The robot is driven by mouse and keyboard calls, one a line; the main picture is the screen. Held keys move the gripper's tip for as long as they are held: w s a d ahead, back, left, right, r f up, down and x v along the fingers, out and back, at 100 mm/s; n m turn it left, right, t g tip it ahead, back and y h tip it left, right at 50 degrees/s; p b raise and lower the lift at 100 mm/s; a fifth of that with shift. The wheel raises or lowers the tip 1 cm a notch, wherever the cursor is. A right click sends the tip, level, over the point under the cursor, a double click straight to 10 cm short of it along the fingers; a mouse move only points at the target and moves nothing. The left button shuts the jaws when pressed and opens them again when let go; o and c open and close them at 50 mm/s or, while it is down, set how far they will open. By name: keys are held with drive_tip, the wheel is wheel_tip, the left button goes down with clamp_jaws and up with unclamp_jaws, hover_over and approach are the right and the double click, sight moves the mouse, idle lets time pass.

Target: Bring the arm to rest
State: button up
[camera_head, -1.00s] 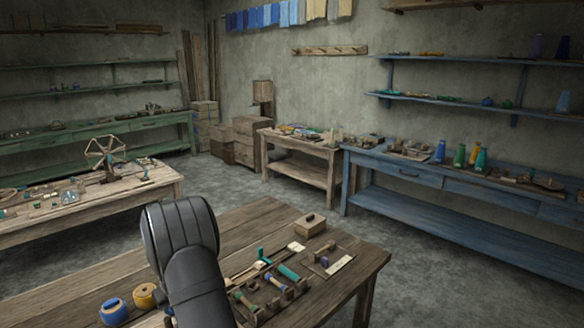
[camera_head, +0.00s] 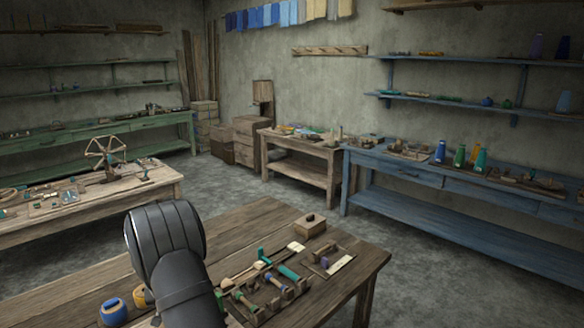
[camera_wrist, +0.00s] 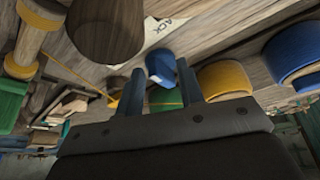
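In the wrist view my gripper (camera_wrist: 160,78) shows two dark fingers standing apart, with a gap between them. A blue cylinder (camera_wrist: 160,66) shows in the gap; it appears to lie beyond the fingers, with no grip on it visible. In the head view my dark arm is bent over the left part of the near wooden table (camera_head: 240,228). My gripper is hidden there behind the arm or below the picture edge.
A blue spool (camera_head: 113,312) and a partly hidden yellow spool (camera_head: 139,297) stand beside the arm. A rack of bobbins (camera_head: 263,302), a teal cylinder (camera_head: 288,272) and a wooden block (camera_head: 310,225) lie to the right. The table's back middle is clear.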

drive_tip(key=shift+s+a+m+h, duration=0.15)
drive_tip(key=shift+m+h, duration=0.2)
drive_tip(key=shift+m, duration=0.5)
drive_tip(key=shift+w+a+m+h, duration=0.15)
drive_tip(key=shift+m+h, duration=0.15)
drive_tip(key=shift+m, duration=0.5)
drive_tip(key=shift+s+a+m+h, duration=0.15)
drive_tip(key=shift+m+h, duration=0.2)
drive_tip(key=shift+m, duration=0.5)
drive_tip(key=shift+s+r, duration=0.2)
drive_tip(key=shift+r, duration=0.45)
drive_tip(key=s+d+r+n+y, duration=0.2)
drive_tip(key=d+r+n, duration=0.15)
drive_tip(key=r, duration=0.35)
drive_tip(key=s+d+r+n+y, duration=0.1)
drive_tip(key=s+d+r+n, duration=0.1)
drive_tip(key=r+n, duration=0.45)
drive_tip(key=shift+m+g, duration=0.4)
drive_tip(key=shift+m, duration=0.3)
drive_tip(key=x, duration=1.1)
drive_tip(key=a+x, duration=0.1)
drive_tip(key=x, duration=0.4)
drive_tip(key=shift+w, duration=0.5)
clamp_jaws()
